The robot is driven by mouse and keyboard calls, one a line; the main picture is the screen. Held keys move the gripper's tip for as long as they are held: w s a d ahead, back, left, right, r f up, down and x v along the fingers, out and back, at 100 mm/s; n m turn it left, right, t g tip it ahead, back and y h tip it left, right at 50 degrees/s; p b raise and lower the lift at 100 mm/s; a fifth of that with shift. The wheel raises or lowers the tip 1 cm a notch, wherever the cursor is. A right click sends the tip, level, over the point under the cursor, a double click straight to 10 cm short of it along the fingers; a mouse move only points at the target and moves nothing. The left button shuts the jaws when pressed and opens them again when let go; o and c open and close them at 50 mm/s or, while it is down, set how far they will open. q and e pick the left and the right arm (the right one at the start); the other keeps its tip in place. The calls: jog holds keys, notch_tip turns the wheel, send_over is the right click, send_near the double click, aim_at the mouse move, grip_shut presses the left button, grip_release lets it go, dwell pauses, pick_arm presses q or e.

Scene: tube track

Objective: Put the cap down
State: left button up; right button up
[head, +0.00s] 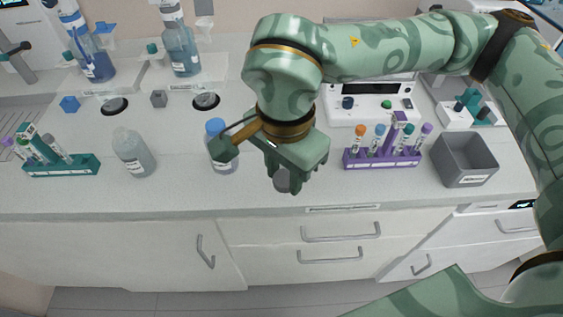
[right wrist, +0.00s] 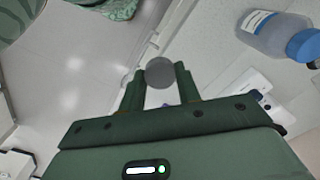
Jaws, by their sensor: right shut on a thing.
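My right gripper (head: 284,181) hangs over the front part of the counter, pointing down. It is shut on a small grey cap (right wrist: 160,73), which shows as a round disc between the two fingertips in the right wrist view. In the head view part of the cap (head: 282,183) shows between the fingers near the counter's front edge. I cannot tell whether it touches the counter. A bottle with a blue cap (head: 221,155) stands just left of the gripper, and it also shows in the right wrist view (right wrist: 275,35). A clear bottle (head: 132,153) without a coloured cap stands further left. My left gripper is out of view.
A purple rack (head: 382,160) with several tubes and a grey bin (head: 466,160) stand to the right. A teal rack (head: 62,166) stands at the far left. Blue (head: 69,103) and grey (head: 159,99) small pieces lie farther back. The front counter strip (head: 180,195) is clear.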

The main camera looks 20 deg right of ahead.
jog(key=w+f, duration=0.2)
jog(key=w, duration=0.1)
jog(key=w+d+f+b, duration=0.1)
jog(key=w+f, duration=0.2)
jog(key=w+d+f+b, duration=0.1)
jog(key=w+f, duration=0.1)
jog(key=w, duration=0.2)
jog(key=shift+d+f, duration=0.2)
jog(key=shift+f, duration=0.2)
jog(key=shift+w+f, duration=0.1)
jog(key=shift+f, duration=0.1)
jog(key=f, duration=0.1)
jog(key=f+b, duration=0.1)
jog(key=f, duration=0.1)
jog(key=shift+w+d+f+b, duration=0.15)
jog(key=shift+w+f+b, duration=0.15)
jog(key=shift+f+b, duration=0.1)
jog(key=shift+r, duration=0.1)
